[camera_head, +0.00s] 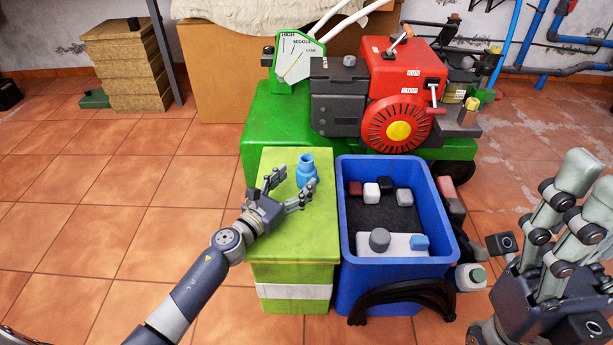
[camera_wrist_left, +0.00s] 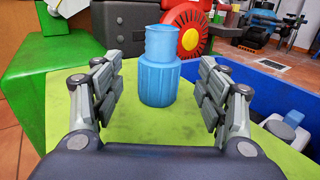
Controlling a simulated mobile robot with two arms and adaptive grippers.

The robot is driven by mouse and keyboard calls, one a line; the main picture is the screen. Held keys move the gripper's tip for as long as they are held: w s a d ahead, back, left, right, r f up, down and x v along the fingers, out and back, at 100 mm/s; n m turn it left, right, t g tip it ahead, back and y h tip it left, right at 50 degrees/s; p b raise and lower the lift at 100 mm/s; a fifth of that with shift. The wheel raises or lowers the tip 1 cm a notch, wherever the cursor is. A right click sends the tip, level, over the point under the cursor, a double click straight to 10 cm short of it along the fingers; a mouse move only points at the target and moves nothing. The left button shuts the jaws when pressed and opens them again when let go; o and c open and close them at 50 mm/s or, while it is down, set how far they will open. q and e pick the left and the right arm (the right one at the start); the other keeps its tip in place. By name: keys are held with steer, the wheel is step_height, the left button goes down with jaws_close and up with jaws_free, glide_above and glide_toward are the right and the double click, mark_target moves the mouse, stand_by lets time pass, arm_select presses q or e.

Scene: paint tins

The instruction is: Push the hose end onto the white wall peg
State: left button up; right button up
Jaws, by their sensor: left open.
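A blue ribbed hose end (camera_head: 307,172) with a narrower neck stands upright on a lime-green box (camera_head: 290,240). My left gripper (camera_head: 289,187) is open at its near side. In the left wrist view the hose end (camera_wrist_left: 160,80) stands between and beyond the spread fingers, with no visible contact. Small coloured blocks sit inside a blue bin, among them a white one (camera_head: 371,192). I cannot tell whether this is the white wall peg. My right gripper (camera_head: 545,215) is large at the right edge, partly cut off, and its opening is unclear.
The blue bin (camera_head: 352,270) stands right of the lime-green box, with a black cable (camera_head: 405,292) over its front. A red engine (camera_head: 405,80) on a green base (camera_head: 262,130) is behind. A white-capped container (camera_head: 470,278) stands right of the bin. The tiled floor at left is clear.

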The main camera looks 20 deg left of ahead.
mark_target(301, 176)
arm_select(q)
steer(key=shift+b+x, duration=0.4)
steer(key=shift+x, duration=2.4)
steer(key=c, duration=1.2)
